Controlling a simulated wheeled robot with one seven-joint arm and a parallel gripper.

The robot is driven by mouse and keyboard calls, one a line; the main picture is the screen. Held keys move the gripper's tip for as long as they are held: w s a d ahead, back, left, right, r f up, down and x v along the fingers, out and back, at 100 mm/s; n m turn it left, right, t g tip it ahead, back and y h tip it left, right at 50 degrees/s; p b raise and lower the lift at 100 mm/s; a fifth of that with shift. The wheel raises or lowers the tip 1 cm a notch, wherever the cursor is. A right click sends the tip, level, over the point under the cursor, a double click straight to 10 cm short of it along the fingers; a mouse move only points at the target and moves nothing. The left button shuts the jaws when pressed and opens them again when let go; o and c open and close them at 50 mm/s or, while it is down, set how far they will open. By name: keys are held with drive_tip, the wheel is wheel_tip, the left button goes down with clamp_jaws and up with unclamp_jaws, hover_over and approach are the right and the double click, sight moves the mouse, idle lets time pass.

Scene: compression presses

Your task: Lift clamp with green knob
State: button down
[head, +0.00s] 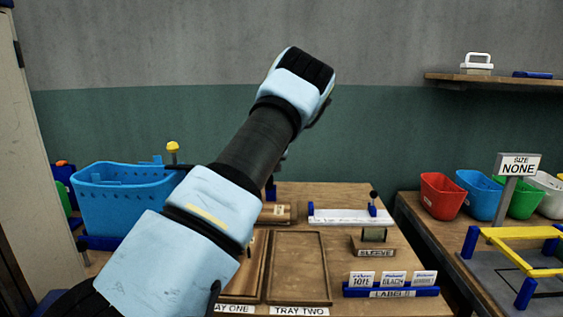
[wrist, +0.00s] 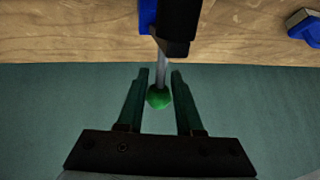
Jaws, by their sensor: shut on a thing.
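In the wrist view, the clamp's green knob (wrist: 158,97) sits between the two fingers of my gripper (wrist: 160,73). A grey rod (wrist: 162,68) runs from the knob up to the clamp's blue and black body (wrist: 178,22), which is cut off by the top edge. The fingers are closed in on both sides of the knob and rod. In the head view, my arm covers the gripper and the green knob. A small blue part (head: 270,191) shows beside my arm; I cannot tell if it belongs to this clamp.
A blue basket (head: 120,205) stands left, with a yellow knob (head: 173,146) beside it. A white bar with blue ends (head: 340,217) and a black knob lies at the right. A label rack (head: 390,291) and tray two (head: 298,270) are in front. Coloured bins (head: 441,196) stand right.

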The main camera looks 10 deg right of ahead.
drive_tip(key=shift+w+d+g+p, duration=0.15)
drive_tip(key=shift+w+g+p, duration=0.65)
drive_tip(key=shift+g+p, duration=0.35)
drive_tip(key=shift+f, duration=0.1)
drive_tip(key=c, duration=0.9)
unclamp_jaws()
drive_tip(key=b+v, duration=0.4)
drive_tip(key=v, duration=0.6)
drive_tip(key=shift+s+d+r, duration=0.2)
drive_tip(key=shift+r, duration=0.1)
